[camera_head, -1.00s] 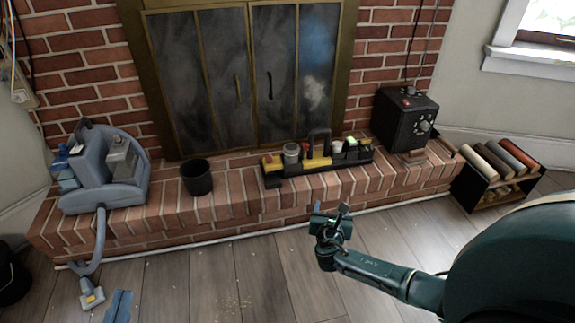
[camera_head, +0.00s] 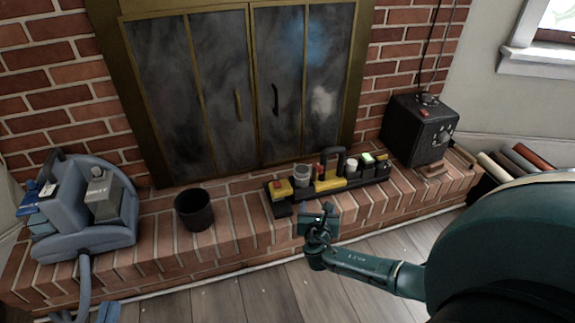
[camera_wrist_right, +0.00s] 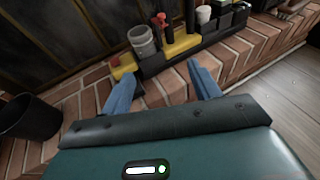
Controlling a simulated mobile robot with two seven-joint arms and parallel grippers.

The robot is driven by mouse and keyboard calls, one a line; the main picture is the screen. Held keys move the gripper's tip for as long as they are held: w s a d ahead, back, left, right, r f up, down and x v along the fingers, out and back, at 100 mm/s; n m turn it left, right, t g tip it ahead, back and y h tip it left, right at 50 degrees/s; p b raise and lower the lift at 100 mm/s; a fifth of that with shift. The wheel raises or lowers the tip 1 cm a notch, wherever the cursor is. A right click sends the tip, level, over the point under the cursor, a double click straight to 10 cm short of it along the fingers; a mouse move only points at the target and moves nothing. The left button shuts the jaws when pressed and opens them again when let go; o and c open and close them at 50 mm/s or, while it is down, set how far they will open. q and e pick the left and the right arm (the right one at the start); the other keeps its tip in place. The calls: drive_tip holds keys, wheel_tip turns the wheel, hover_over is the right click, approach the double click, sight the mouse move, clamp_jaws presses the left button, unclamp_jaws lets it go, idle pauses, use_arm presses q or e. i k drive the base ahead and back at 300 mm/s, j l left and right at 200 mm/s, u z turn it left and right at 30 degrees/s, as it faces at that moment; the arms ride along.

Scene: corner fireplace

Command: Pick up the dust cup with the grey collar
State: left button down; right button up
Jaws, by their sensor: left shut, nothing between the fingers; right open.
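A pale grey cup (camera_head: 302,176) with a grey rim, the likely dust cup with the grey collar, stands upright in a yellow and black caddy (camera_head: 282,207) on the brick hearth. In the right wrist view the cup (camera_wrist_right: 142,42) is beyond the fingertips, near the caddy's left end. My right gripper (camera_head: 318,218) is in front of the caddy, apart from the cup. Its blue fingers (camera_wrist_right: 158,78) are open with nothing between them. My left gripper (camera_head: 108,313) shows only as blue fingers at the bottom edge, shut and empty.
The caddy also holds a red-topped item (camera_wrist_right: 160,20), a dark arched handle (camera_head: 333,160) and several small containers. A black bin (camera_head: 194,212) stands left of it. A blue-grey machine (camera_head: 85,220) is further left, a black box (camera_head: 419,130) right. Glass doors (camera_head: 230,90) rise behind.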

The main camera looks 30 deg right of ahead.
sight(301, 172)
drive_tip(key=i+l, duration=0.2)
drive_tip(key=i, duration=0.2)
drive_tip(key=i+l, duration=0.15)
drive_tip(key=l, duration=0.15)
drive_tip(key=i+l, duration=0.15)
drive_tip(key=l, duration=0.15)
